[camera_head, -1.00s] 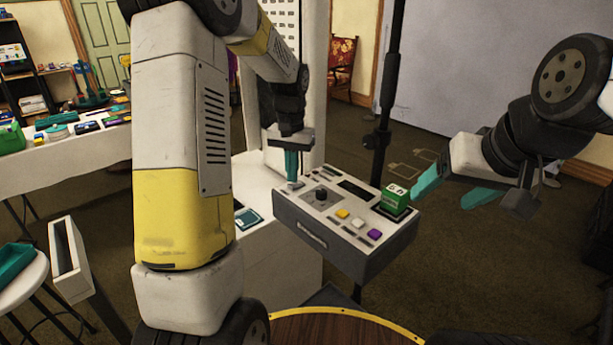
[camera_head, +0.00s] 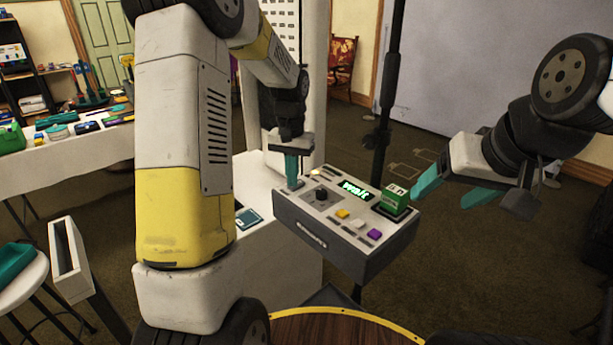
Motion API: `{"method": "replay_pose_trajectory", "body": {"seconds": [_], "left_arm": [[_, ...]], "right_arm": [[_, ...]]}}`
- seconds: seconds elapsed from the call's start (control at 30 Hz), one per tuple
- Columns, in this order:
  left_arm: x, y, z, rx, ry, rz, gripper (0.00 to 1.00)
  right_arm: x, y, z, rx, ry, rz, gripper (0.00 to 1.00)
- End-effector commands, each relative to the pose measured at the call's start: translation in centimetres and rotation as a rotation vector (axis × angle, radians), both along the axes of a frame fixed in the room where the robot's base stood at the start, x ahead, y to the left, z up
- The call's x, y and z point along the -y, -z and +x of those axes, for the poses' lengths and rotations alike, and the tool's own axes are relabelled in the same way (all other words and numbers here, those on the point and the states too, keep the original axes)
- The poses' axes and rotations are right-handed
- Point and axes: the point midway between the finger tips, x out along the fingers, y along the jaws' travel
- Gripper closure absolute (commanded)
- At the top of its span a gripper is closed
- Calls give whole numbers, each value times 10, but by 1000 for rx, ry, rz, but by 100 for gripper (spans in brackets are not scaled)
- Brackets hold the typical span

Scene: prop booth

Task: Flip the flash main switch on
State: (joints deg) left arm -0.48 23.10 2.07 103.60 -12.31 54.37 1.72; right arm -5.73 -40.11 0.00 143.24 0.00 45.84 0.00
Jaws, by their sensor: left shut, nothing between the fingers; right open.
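The flash control box (camera_head: 346,243) is a grey box with a light top panel. Its small display (camera_head: 355,190) glows green, and a small lamp (camera_head: 317,172) near the back edge is lit. A black knob (camera_head: 321,194) and yellow, white and purple buttons sit on the panel. My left gripper (camera_head: 292,184) is shut, with its teal fingertips down at the panel's back left corner. The main switch is not clearly visible; the fingers may hide it. My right gripper (camera_head: 455,190) is open and empty, to the right of the box and apart from it.
A dark stand pole (camera_head: 384,110) rises behind the box. A white cabinet (camera_head: 270,245) stands to its left. A round wooden top (camera_head: 340,330) is in front.

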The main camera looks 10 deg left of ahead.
Motion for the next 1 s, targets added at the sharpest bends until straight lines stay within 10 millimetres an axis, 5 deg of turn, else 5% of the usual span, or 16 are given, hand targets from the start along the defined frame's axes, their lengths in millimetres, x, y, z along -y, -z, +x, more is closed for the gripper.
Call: {"method": "replay_pose_trajectory", "body": {"seconds": [1.0], "left_arm": [[0, -70, 0, 2, 0, 0, 100]], "right_arm": [[0, 0, 0, 0, 0, 0, 29]]}}
